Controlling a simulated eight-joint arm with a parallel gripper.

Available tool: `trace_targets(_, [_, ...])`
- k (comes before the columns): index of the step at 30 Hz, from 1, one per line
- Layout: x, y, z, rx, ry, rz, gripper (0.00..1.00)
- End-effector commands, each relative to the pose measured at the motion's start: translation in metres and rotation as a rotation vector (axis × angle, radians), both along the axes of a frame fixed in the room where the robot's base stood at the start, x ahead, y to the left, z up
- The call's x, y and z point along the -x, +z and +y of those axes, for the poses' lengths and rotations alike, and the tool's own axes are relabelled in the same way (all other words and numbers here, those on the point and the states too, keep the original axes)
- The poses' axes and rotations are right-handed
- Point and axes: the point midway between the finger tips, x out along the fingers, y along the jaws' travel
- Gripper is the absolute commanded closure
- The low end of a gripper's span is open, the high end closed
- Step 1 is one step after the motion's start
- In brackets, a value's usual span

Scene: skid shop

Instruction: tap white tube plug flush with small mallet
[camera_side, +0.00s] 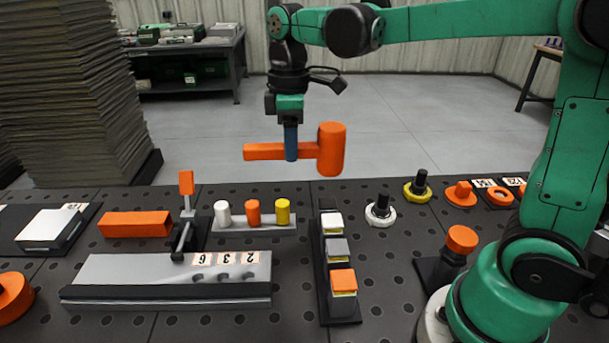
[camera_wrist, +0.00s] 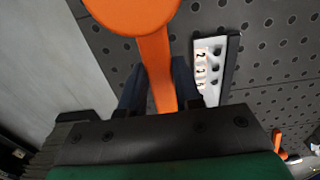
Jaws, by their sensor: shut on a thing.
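The small mallet is orange, with a cylindrical head (camera_side: 331,150) and a bar handle (camera_side: 263,151). My gripper (camera_side: 291,155) is shut on the handle and holds the mallet in the air, level, well above the table, with the head to the right. In the wrist view, the handle (camera_wrist: 155,62) lies between my blue fingers and the head is cut off by the top edge. A white plug (camera_side: 222,214) stands upright at the left end of a pale rail (camera_side: 255,229), beside an orange plug (camera_side: 253,213) and a yellow plug (camera_side: 283,212). My gripper is above and behind this rail.
A metal block (camera_side: 120,272) with several holes and number labels lies in front of the rail. An upright clamp with an orange tab (camera_side: 187,183) stands left of the plugs. A black strip (camera_side: 338,306) with capped square pieces is at right. An orange bar (camera_side: 135,224) lies left.

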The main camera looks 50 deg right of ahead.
Motion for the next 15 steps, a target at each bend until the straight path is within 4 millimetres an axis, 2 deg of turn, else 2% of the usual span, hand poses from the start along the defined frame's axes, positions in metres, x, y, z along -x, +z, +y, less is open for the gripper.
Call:
trace_targets(5, [0.004,0.003,0.005,0.001,0.002,0.001,1.0])
trace_targets(10, [0.026,0.017,0.028,0.001,0.006,0.001,1.0])
trace_targets(15, [0.039,0.021,0.039,0.002,0.001,0.002,1.0])
